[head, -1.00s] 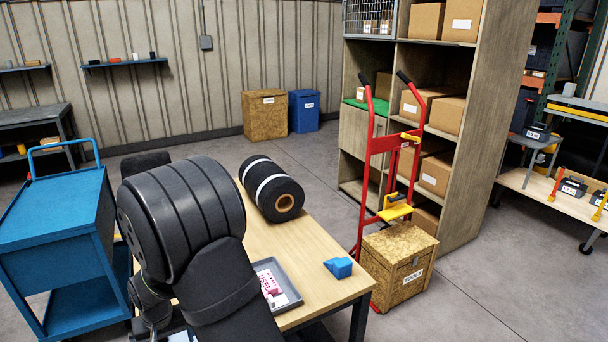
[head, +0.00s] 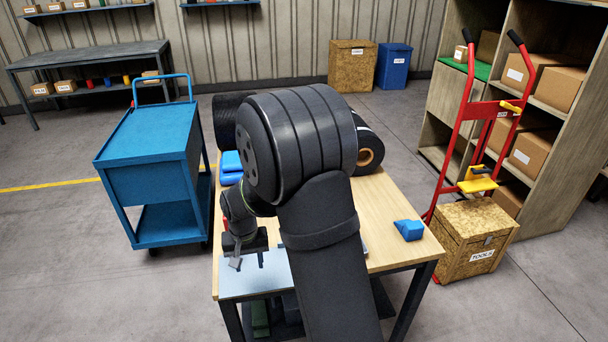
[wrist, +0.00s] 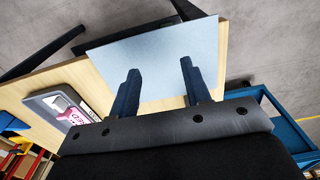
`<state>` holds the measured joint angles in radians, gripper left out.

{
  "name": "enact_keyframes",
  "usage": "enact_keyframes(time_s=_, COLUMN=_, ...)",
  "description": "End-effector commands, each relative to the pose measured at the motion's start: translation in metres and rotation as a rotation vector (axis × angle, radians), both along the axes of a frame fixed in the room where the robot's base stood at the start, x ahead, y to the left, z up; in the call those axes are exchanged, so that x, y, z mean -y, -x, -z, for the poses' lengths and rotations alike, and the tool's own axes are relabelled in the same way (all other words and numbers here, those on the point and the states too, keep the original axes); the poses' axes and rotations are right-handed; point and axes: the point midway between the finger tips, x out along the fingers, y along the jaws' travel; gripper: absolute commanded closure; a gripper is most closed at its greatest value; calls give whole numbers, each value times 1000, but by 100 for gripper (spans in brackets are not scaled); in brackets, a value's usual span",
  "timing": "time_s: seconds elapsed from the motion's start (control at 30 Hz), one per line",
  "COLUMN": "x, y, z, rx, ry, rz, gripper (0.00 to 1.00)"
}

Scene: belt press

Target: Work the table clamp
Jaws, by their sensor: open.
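My gripper (wrist: 159,66) is open and empty in the wrist view, its two dark fingers apart over a pale blue-grey plate (wrist: 150,35). The plate lies at the front left corner of the wooden table and also shows in the head view (head: 240,285). In the head view my arm covers much of the table, and my gripper is low near the plate, partly hidden. I cannot clearly make out a table clamp in either view. I cannot tell whether the fingers touch the plate.
The table (head: 395,250) holds a blue wedge-like block (head: 409,230), a black roll (head: 369,150) and blue items (head: 231,165). A grey tray (wrist: 50,100) with a pink item shows in the wrist view. A blue cart (head: 150,160) stands left, a red hand truck (head: 466,130) right.

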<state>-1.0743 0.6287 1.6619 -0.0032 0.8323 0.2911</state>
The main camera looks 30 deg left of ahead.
Motion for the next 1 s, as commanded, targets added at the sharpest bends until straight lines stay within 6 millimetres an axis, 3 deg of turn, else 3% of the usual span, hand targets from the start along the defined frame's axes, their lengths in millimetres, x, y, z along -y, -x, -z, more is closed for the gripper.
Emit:
enact_keyframes(time_s=0.03, x=0, y=0, z=0, rx=1, ry=-1, rz=2, gripper=67)
enact_keyframes(time_s=0.2, x=-4, y=0, z=-8, rx=18, ry=-18, rz=93, gripper=100)
enact_keyframes(time_s=0.63, x=-32, y=4, z=-60, rx=86, ry=-195, rz=785, gripper=100)
enact_keyframes(time_s=1.0, x=-53, y=11, z=-107, rx=24, ry=-395, rz=1363, gripper=100)
